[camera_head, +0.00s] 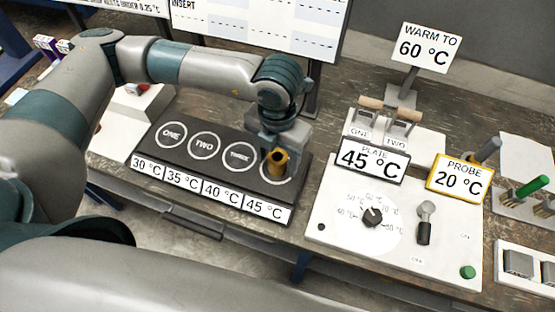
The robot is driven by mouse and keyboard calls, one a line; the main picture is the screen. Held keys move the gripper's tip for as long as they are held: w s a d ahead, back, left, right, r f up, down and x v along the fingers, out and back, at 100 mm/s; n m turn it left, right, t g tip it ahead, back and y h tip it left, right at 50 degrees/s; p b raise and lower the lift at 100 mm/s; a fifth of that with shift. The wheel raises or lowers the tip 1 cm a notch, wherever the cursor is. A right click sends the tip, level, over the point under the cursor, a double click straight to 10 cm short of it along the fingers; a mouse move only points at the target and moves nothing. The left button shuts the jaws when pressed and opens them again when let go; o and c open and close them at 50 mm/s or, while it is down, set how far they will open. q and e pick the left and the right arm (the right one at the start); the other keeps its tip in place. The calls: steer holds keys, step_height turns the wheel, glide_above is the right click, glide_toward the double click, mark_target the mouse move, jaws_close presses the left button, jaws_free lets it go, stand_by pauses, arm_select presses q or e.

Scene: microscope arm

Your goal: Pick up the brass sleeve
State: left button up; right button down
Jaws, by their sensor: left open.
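The brass sleeve (277,164) is a small golden cylinder with a dark opening at its top. It stands at the fourth ring, the right end of the dark plate (222,193), above the 45 °C label. My left gripper (279,149) points down right at the sleeve, with its jaws open. The gripper's body hides part of the area behind the sleeve, and I cannot tell whether the fingers touch it. My right gripper is not in view.
Right of the dark plate stands a white control panel (335,227) with a knob, a lever and a green button. Signs reading 45 °C (372,159), PROBE 20 °C (459,178) and WARM TO 60 °C (430,47) stand upright. A green-handled tool (532,187) is at the far right.

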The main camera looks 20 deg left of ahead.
mark_target(278, 156)
arm_select(q)
steer(key=shift+c, duration=0.3)
jaws_close()
steer(key=shift+r, duration=0.15)
steer(key=shift+r+b, duration=0.55)
step_height(278, 156, up, 2)
steer(key=shift+r+b, duration=0.25)
steer(key=shift+b, duration=0.55)
steer(key=s+d+r+b, duration=0.4)
steer(key=d+r, duration=0.3)
steer(key=d, duration=0.3)
steer(key=shift+s+d, duration=0.35)
steer(key=shift+d, duration=0.05)
